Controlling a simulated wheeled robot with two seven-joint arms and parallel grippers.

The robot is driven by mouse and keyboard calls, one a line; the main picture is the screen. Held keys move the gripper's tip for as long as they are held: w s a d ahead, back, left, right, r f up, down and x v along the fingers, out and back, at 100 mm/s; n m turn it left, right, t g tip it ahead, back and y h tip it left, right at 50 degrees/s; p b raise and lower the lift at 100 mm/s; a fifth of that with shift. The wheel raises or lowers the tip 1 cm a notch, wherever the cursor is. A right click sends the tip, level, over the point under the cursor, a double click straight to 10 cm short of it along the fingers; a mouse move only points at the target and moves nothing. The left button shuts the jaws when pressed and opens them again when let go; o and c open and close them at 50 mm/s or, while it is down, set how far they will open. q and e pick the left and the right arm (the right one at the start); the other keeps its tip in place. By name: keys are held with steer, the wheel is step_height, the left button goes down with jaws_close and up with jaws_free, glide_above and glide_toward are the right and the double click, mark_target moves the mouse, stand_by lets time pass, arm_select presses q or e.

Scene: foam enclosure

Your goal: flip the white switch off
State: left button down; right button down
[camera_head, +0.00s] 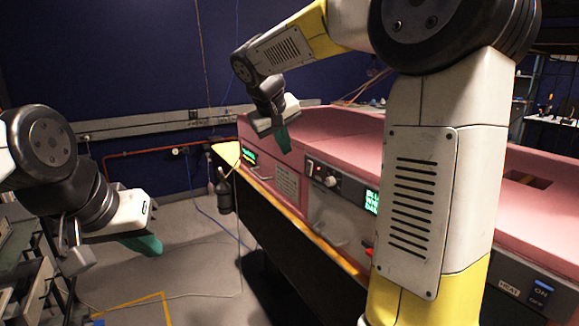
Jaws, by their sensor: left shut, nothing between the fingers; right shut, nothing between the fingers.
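A small white upright piece (310,167), which looks like the white switch, is on a dark control panel on the front of the pink machine (330,130). It is too small to tell its position. My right gripper (283,140) is shut and empty, its green fingertips pointing down near the machine's front top edge, up and left of that panel. No contact with the switch shows. My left gripper (145,244) is shut and empty, low at the left over the floor, well away from the machine.
A round knob (330,181) and a green-lit display (371,202) are right of the white piece. A blue ON/OFF switch (543,287) labelled HEAT is at lower right. My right arm hides part of the machine. A dark bottle-like object (224,192) hangs at its left end.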

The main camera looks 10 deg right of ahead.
mark_target(308, 169)
steer(key=shift+f, duration=0.1)
steer(key=w+d+f, duration=0.6)
steer(key=f, duration=0.2)
steer(key=shift+d+f, duration=0.3)
steer(key=shift+d, duration=0.1)
steer(key=shift+w, duration=0.1)
steer(key=shift+w+d+f, duration=0.1)
steer(key=shift+d+f, duration=0.05)
steer(key=shift+d, duration=0.05)
stand_by(0.4)
steer(key=shift+r, duration=0.85)
